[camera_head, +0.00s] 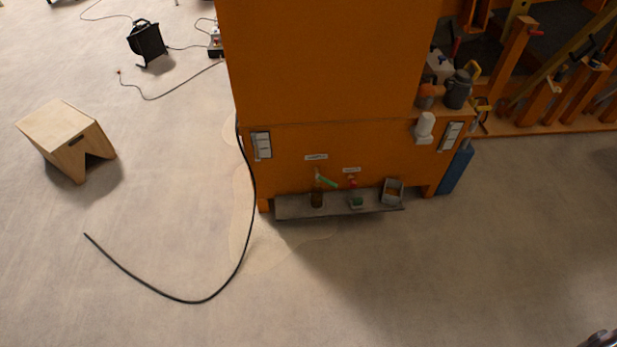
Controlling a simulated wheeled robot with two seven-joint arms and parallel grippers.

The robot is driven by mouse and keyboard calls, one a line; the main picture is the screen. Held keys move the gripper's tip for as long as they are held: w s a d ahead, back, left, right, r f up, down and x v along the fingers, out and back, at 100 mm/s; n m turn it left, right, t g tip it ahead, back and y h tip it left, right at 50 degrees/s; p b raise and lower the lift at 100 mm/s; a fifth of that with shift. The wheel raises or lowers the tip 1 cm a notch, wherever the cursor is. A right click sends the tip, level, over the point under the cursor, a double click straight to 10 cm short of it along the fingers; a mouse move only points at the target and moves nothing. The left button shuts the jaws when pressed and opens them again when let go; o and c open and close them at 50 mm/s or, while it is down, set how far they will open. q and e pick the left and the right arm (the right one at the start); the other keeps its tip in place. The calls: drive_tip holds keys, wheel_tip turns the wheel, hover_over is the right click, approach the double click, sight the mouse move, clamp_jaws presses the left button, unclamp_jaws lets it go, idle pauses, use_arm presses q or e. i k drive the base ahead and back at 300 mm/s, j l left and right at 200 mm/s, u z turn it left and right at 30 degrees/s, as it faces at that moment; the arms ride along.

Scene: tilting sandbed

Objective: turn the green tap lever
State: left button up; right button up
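The green tap lever (327,182) is small and sits low on the front of the orange cabinet (330,70), below a white label. It slants down to the right from its tap. A dark brown jar or cup (316,199) stands beneath it on a grey ledge (290,208). A second tap with a red lever (353,183) is to its right, with a small green-topped item (356,202) below. My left gripper is not in view. Only a dark metallic piece, probably of my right arm, shows at the bottom right corner, far from the lever; its fingers cannot be made out.
A black hose (245,240) runs down the cabinet's left side and curls across the floor. A wooden stool (65,140) stands at left. A grey container (392,191) sits at the ledge's right end. A blue object (456,168) leans right. Floor in front is clear.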

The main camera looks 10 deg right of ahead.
sight(318, 176)
drive_tip(key=i+l+u, duration=0.2)
drive_tip(key=l, duration=0.5)
drive_tip(key=i+l+u, duration=0.1)
drive_tip(key=l+u, duration=0.15)
drive_tip(key=l, duration=0.5)
drive_tip(key=i+l+u, duration=0.2)
drive_tip(key=l, duration=2.8)
drive_tip(key=i+u, duration=0.05)
drive_tip(key=i, duration=0.05)
